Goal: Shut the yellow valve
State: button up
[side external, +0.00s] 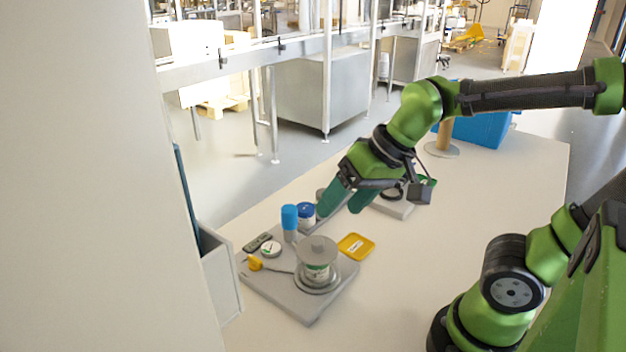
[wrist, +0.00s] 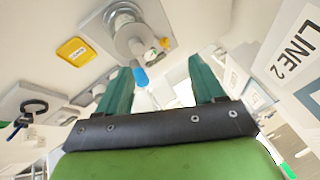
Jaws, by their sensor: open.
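The yellow valve (side external: 254,263) sits on the left part of the grey base board, at the end of a thin pipe from the round grey filling vessel (side external: 318,262). In the wrist view the valve (wrist: 164,42) is a small yellow spot beside the vessel (wrist: 128,28). How far its handle is turned is too small to tell. My gripper (side external: 345,205) is open and empty, above the table behind and right of the board, well apart from the valve. In the wrist view its two green fingers (wrist: 160,70) point toward the board side.
A blue-topped bottle (side external: 290,222) and a blue-lidded jar (side external: 306,211) stand between my gripper and the valve. A yellow labelled tray (side external: 356,246) lies right of the vessel. A grey block (side external: 398,208) is near my wrist.

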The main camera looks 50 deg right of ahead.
jog(key=w+a+f+m+g, duration=0.2)
jog(key=w+m+g, duration=0.1)
jog(key=w, duration=0.5)
jog(key=m+g+h, duration=0.3)
jog(key=m, duration=0.8)
send_over(255, 258)
jog(key=f, duration=0.1)
notch_tip(255, 258, down, 17)
jog(key=shift+r, duration=0.2)
jog(key=c, duration=1.1)
jog(key=shift+o, duration=0.2)
